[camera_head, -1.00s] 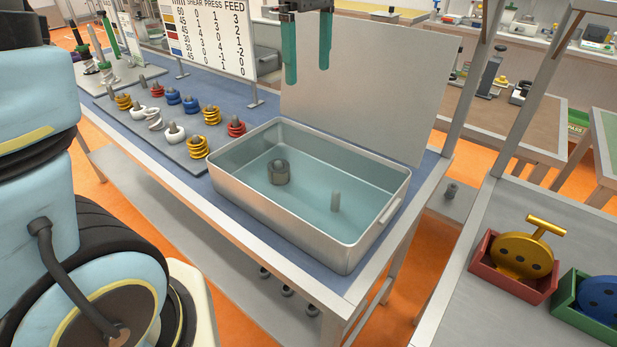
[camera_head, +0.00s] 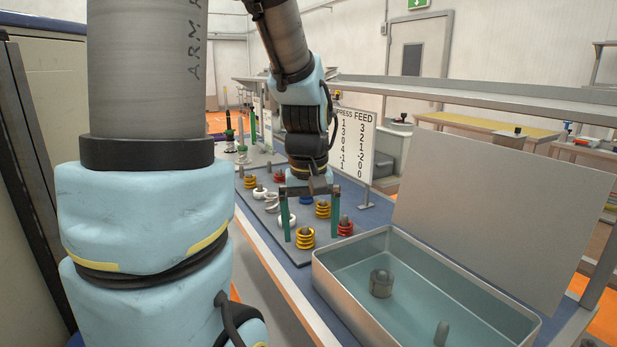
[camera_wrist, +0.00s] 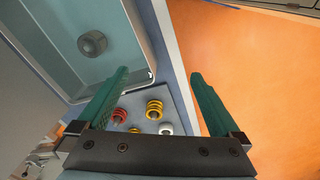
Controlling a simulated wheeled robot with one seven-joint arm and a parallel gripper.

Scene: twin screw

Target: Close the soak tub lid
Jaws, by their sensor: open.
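The soak tub (camera_head: 345,298) is a metal basin of bluish liquid on the bench, at the lower right of the head view. Its flat grey lid (camera_head: 505,205) stands raised and upright along the tub's far side. A dark round part (camera_head: 381,283) and a small grey peg (camera_head: 441,333) sit in the tub. My gripper (camera_head: 310,236), with green fingers, is open and empty, left of the tub over the spring board and apart from the lid. The wrist view shows the tub's wall (camera_wrist: 140,45) at upper left and the open fingers (camera_wrist: 165,88).
A board holds several coloured springs, among them a yellow one (camera_head: 305,238) and a red one (camera_head: 345,228). A number sign (camera_head: 353,145) stands behind them. A shelf rail (camera_head: 480,93) runs above and behind the lid.

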